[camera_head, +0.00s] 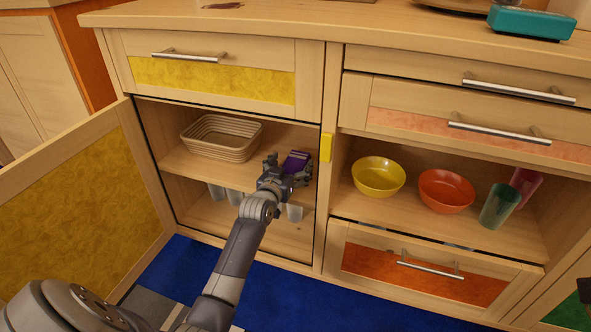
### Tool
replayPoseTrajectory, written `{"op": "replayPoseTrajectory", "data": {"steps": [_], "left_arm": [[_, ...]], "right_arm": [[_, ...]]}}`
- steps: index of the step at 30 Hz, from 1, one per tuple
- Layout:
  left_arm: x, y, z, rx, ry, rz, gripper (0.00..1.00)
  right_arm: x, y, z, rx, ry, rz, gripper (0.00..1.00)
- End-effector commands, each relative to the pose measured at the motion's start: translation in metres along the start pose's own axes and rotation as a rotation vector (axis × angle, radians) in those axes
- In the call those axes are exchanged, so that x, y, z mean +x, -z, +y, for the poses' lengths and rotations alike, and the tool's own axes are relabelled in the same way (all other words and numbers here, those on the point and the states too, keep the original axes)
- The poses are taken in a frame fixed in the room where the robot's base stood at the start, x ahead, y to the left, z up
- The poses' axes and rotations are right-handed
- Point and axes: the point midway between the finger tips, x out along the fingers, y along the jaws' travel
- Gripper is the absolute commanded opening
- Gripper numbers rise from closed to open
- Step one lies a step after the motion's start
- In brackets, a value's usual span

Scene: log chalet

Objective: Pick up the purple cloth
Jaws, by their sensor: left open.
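The purple cloth (296,159) is a small folded piece on the upper shelf of the open left cabinet, near its right side. My left gripper (286,164) reaches into the cabinet at the cloth, with its fingers open on either side of it. The gripper hides the lower part of the cloth, and I cannot tell whether the fingers touch it. My right gripper is not in view.
A woven basket (222,138) stands left of the gripper on the same shelf. Clear cups stand on the shelf below. The open cabinet door (85,205) is at left.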

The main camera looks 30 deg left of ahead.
Motion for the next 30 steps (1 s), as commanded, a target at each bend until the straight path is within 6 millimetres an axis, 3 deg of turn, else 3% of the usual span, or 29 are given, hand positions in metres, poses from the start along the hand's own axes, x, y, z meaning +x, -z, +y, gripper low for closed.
{"op": "replayPoseTrajectory", "data": {"steps": [4,12,13,18,19,30], "left_arm": [[0.0119,-0.0016,0.0001,0.001,0.0,0.0,0.82],[0.0135,0.0001,0.0003,0.001,-0.001,-0.001,0.82],[0.0135,0.0,0.0003,0.001,-0.001,-0.001,0.79],[0.0134,-0.0001,0.0003,0.001,0.0,-0.001,0.48],[0.0134,-0.0001,0.0003,0.001,0.0,-0.001,0.46],[0.0131,0.0012,0.0004,0.001,0.0,-0.001,0.45]], "right_arm": [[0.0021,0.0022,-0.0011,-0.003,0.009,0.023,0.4],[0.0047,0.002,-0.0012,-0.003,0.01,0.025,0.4],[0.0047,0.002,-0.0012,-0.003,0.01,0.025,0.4],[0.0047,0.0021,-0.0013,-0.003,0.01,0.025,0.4],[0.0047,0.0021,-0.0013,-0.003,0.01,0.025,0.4],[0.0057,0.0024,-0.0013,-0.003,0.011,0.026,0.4]]}}
